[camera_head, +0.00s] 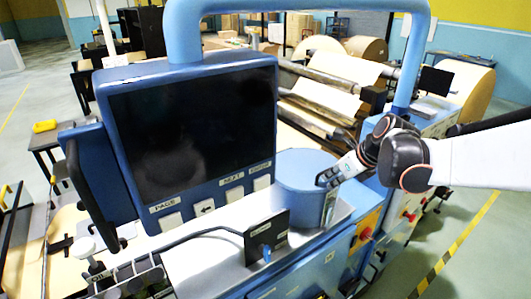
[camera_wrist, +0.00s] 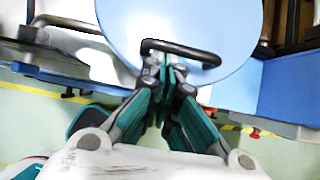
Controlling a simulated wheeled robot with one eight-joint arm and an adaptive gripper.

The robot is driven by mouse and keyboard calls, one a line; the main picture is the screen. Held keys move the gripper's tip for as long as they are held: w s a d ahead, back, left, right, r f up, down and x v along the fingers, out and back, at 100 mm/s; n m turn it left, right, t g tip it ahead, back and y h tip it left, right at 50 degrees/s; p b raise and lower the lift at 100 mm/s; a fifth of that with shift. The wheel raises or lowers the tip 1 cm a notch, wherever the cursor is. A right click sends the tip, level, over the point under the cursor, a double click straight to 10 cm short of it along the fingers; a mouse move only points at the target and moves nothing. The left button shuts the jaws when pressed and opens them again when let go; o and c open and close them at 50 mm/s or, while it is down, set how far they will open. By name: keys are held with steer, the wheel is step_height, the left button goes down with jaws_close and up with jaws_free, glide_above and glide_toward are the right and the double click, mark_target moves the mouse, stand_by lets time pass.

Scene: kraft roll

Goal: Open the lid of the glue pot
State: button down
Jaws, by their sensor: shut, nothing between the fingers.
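The glue pot (camera_head: 295,205) is a blue cylinder standing on the metal top of the machine, right of the dark screen. Its round blue lid (camera_head: 300,165) lies flat on top. In the wrist view the lid (camera_wrist: 205,22) fills the upper middle, with a dark bar handle (camera_wrist: 190,50) across its near part. My gripper (camera_head: 326,178) reaches in from the right to the lid's right edge. In the wrist view my gripper (camera_wrist: 166,68) is shut and empty, its tips at the left part of the handle. I cannot tell whether they touch it.
A large dark screen (camera_head: 195,130) in a blue housing with several buttons stands left of the pot. A blue tube frame (camera_head: 300,6) arches above. A small black box (camera_head: 266,236) with a cable sits in front. Paper rollers (camera_head: 335,85) lie behind.

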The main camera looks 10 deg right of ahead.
steer(key=w+r+g+p, duration=0.1)
steer(key=r, duration=0.2)
steer(key=w+a+r+g+h+p, duration=0.1)
steer(key=r+p, duration=0.1)
steer(key=r, duration=0.1)
steer(key=w+r+g+p, duration=0.1)
steer(key=r, duration=0.2)
steer(key=shift+a+r+g+h, duration=0.2)
steer(key=shift+a+g+h, duration=0.1)
steer(key=shift+g, duration=0.1)
steer(key=w+a+r+p, duration=0.1)
steer(key=w+a+r, duration=0.1)
steer(key=w+r, duration=0.4)
steer(key=shift+w+a+r+p, duration=0.15)
steer(key=shift+a+r+p, duration=0.1)
steer(key=shift+r+p, duration=0.15)
